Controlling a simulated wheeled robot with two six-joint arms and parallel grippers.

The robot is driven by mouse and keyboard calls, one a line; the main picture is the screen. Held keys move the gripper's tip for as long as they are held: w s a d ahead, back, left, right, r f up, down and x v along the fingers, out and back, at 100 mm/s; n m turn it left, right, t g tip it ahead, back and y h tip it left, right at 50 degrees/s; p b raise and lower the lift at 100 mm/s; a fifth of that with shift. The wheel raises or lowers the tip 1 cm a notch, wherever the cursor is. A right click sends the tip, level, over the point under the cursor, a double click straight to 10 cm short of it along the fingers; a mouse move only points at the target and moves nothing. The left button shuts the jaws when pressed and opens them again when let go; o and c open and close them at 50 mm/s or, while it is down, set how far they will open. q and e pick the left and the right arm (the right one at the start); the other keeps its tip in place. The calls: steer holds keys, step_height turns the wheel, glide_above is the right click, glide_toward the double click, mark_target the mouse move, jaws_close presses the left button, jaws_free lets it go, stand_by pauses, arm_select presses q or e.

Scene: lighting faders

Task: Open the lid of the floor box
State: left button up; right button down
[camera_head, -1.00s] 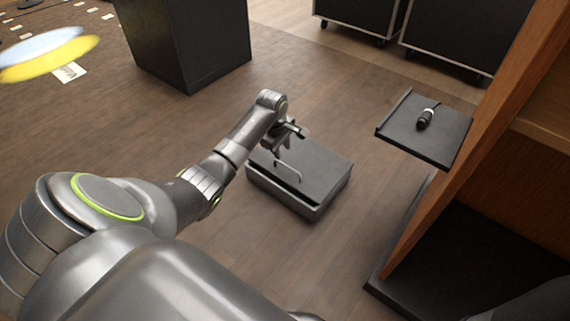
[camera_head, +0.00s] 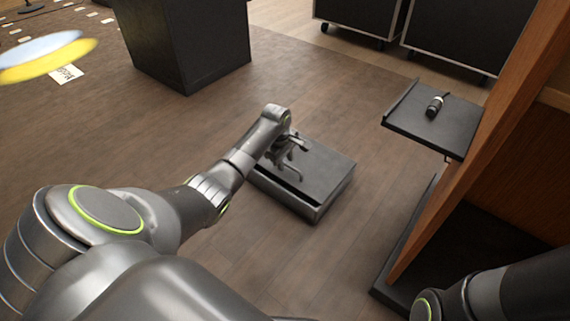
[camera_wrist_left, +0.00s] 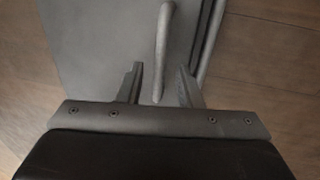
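The floor box (camera_head: 312,212) is a low dark grey box on the wooden floor. Its flat lid (camera_head: 328,172) lies down over it, with a dark gap along the near-left edge. A thin bar handle (camera_wrist_left: 164,45) stands on the lid. My left gripper (camera_head: 291,157) is over the handle side of the lid. In the left wrist view my left gripper (camera_wrist_left: 160,78) is open, and the handle's lower end lies between its two fingers, with gaps on both sides. My right arm shows at the lower right, but its gripper is out of view.
A wooden cabinet (camera_head: 470,165) stands at the right, with a dark shelf (camera_head: 412,118) holding a small black device (camera_head: 435,105). A dark block (camera_head: 190,45) and wheeled cases (camera_head: 455,35) are farther back. The floor around the box is clear.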

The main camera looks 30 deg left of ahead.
arm_select(q)
steer(key=shift+f, duration=0.1)
steer(key=shift+c, duration=0.2)
jaws_close()
